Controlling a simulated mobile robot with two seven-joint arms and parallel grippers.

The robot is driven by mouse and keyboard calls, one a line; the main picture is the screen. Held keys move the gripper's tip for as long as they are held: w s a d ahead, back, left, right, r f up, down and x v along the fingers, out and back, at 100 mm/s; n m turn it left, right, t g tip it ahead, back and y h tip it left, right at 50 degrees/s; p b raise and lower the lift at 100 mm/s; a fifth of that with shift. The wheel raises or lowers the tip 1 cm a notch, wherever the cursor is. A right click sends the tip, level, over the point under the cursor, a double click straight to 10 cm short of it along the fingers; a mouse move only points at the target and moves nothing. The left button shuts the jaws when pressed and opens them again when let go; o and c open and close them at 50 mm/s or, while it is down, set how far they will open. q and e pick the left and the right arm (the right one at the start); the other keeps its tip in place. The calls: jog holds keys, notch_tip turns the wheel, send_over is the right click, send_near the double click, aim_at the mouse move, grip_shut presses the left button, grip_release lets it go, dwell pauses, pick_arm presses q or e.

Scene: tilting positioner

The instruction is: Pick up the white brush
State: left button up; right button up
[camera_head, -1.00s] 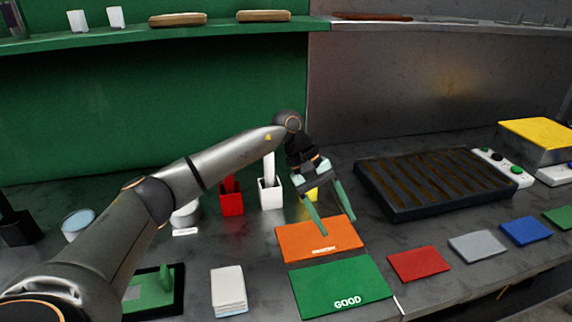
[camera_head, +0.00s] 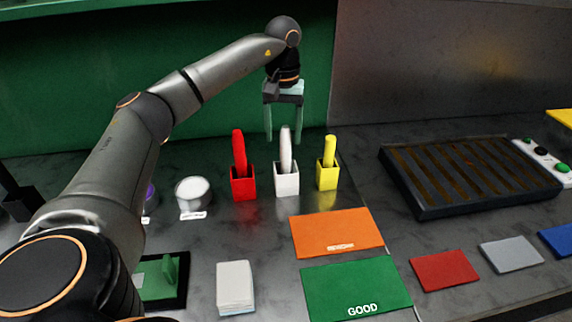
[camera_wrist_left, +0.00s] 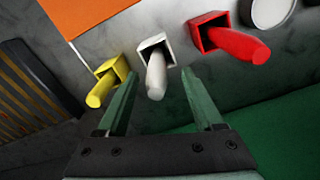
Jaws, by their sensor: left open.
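The white brush (camera_head: 286,149) stands upright in a white square holder (camera_head: 287,183), between the red brush (camera_head: 238,153) and the yellow brush (camera_head: 330,150). My left gripper (camera_head: 284,140) is open and empty, fingers pointing down, above and behind the white brush. In the left wrist view the white brush (camera_wrist_left: 156,76) lies just ahead of the fingertips, roughly between the lines of the two fingers of the left gripper (camera_wrist_left: 158,80). Its handle end points toward the gripper, and the fingers do not appear to touch it. My right gripper is not in view.
Red (camera_head: 243,185) and yellow (camera_head: 327,178) holders stand close on either side. An orange mat (camera_head: 335,232) and a green GOOD mat (camera_head: 356,287) lie in front. A slatted dark tray (camera_head: 470,180) stands at right. The green wall (camera_head: 200,110) is close behind the gripper.

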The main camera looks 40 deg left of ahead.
aim_at(286, 151)
pick_arm(q)
jog(key=shift+w+f, duration=0.2)
jog(key=shift+f, duration=1.3)
jog(key=shift+w+f, duration=0.15)
jog(key=shift+f, duration=1.3)
grip_shut()
